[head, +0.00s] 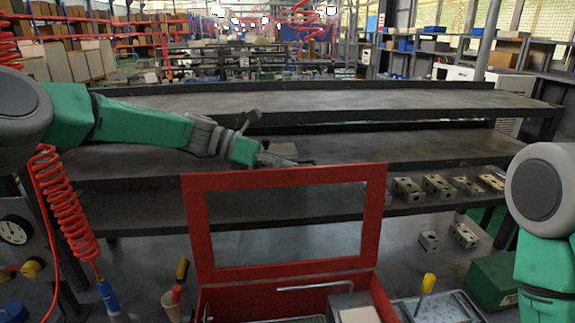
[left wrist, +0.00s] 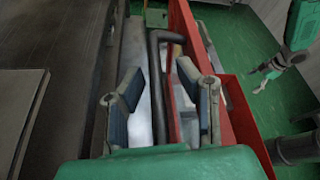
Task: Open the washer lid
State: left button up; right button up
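The red washer lid (head: 284,273), a frame with a large window, stands raised and nearly upright above the red washer box (head: 250,302) in the head view. The red lid edge (left wrist: 181,42) shows beyond. No closed grip shows. My right gripper is outside the head view; it seems to show small in the left wrist view (left wrist: 270,70), its state unclear.
Dark shelves (head: 330,100) stand behind the washer. Several metal valve blocks (head: 438,186) sit on the right of a shelf. A metal tray (head: 440,308) with a yellow-handled tool (head: 428,283) and a green box (head: 492,282) are at right. A red coiled hose (head: 66,205) hangs at left.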

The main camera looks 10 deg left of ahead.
pick_arm(q)
jog(key=v, duration=1.2)
jog(key=shift+f, duration=0.1)
